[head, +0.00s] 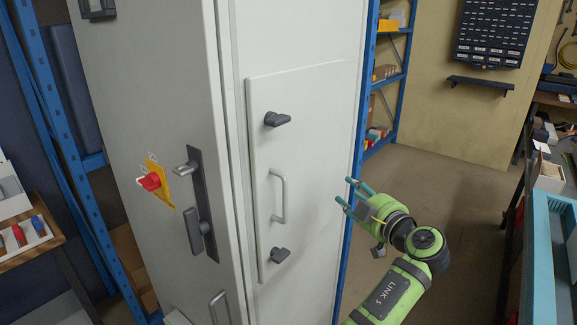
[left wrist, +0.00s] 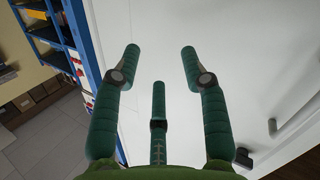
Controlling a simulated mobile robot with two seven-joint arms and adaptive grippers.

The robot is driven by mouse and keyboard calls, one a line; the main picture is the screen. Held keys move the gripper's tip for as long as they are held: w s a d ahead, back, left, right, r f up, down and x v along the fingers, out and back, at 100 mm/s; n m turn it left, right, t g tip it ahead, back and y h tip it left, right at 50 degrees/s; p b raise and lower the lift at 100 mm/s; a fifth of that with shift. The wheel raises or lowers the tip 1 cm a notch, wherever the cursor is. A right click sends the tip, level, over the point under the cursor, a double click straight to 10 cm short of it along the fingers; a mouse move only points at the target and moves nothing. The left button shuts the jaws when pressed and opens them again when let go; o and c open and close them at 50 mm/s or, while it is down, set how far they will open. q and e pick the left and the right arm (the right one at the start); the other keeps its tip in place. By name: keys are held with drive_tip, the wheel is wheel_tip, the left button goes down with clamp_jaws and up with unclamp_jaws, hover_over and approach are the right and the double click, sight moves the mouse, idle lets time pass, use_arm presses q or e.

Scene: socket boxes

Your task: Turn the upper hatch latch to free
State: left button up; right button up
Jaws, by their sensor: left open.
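The upper hatch latch (head: 278,119) is a dark grey knob with its lever pointing right, near the top of the white hatch (head: 312,120). A lower latch (head: 280,255) of the same kind sits near the hatch's bottom, with a pale bar handle (head: 283,198) between them. My left gripper (head: 352,194) is open and empty, right of the hatch and lower than the upper latch, touching neither latch. In the left wrist view its teal fingers (left wrist: 158,65) are spread before a white surface. A dark latch (left wrist: 243,158) shows there at lower right; I cannot tell which one.
The cabinet's left face carries a red rotary switch (head: 150,181) on a yellow plate and a dark lever lock (head: 200,205). A blue shelf rack (head: 398,75) stands behind at right. A workbench (head: 540,260) is at the right edge. Open floor (head: 455,190) lies between.

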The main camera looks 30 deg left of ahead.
use_arm(q)
drive_tip(key=s+a+r+n+g+y+b, duration=0.1)
drive_tip(key=s+r+n+g+y, duration=0.1)
drive_tip(key=s+r+n, duration=0.4)
drive_tip(key=s+r+n+g+y, duration=0.15)
drive_tip(key=r+n, duration=0.25)
drive_tip(key=r, duration=0.4)
drive_tip(key=n+g, duration=0.4)
drive_tip(key=n, duration=0.3)
approach(284, 119)
drive_tip(key=a, duration=0.3)
drive_tip(key=shift+n+g, duration=0.25)
drive_tip(key=shift+n, duration=0.05)
drive_tip(key=a+p, duration=0.1)
drive_tip(key=a, duration=0.2)
drive_tip(key=a+p, duration=0.1)
drive_tip(key=a, duration=0.1)
drive_tip(key=shift+w+a+p, duration=0.3)
drive_tip(key=shift+w, duration=0.05)
drive_tip(key=shift+a+f, duration=0.1)
drive_tip(key=shift+a, duration=0.45)
drive_tip(key=shift+w, duration=0.1)
clamp_jaws()
